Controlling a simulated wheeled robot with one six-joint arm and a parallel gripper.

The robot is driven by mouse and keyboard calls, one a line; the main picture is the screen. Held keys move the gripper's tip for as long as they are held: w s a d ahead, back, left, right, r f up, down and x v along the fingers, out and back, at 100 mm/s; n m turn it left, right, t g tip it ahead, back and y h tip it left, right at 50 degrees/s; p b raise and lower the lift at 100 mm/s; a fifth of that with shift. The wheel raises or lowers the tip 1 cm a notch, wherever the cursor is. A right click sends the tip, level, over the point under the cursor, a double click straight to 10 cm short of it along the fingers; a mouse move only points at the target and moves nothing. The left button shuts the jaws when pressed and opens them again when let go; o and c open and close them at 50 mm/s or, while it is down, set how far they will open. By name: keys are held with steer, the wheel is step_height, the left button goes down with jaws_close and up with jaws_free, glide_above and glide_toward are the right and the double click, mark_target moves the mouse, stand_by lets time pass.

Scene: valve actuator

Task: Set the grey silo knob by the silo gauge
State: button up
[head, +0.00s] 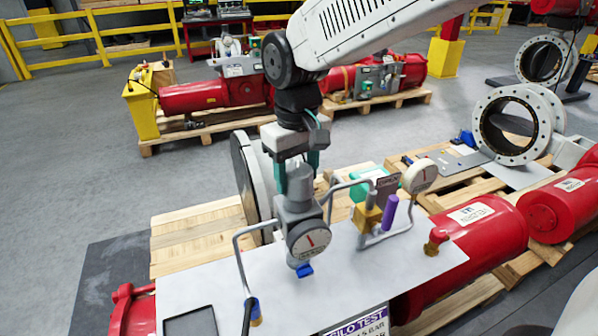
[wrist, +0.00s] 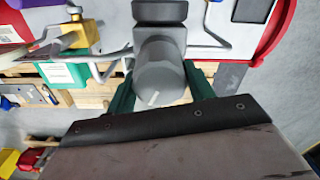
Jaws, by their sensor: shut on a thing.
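The grey knob (head: 299,182) stands upright on top of a grey regulator body on the metal plate. My gripper (head: 297,176) is above it, its two green fingers closed around the knob's sides. In the wrist view the knob (wrist: 158,72) sits between the green fingers (wrist: 160,85), with a short white mark on its top. A round white gauge (head: 308,239) with a red mark is on the regulator's front, just below the knob; its small print is unreadable. A sign (head: 357,322) reading "SILO TEST" is at the lower edge, partly cut off.
A second round gauge (head: 420,177) stands to the right, near a gold block (head: 367,217) and a purple cylinder (head: 389,212). Bent grey pipes run on both sides of the regulator. A red-topped fitting (head: 436,241) stands on the metal plate (head: 405,262). Red actuator cylinders lie at right.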

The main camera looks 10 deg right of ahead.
mark_target(297, 168)
steer(key=shift+w+r+m, duration=0.15)
steer(key=shift+m, duration=0.15)
steer(key=o, duration=1)
step_height(297, 168, up, 8)
steer(key=shift+f, duration=0.15)
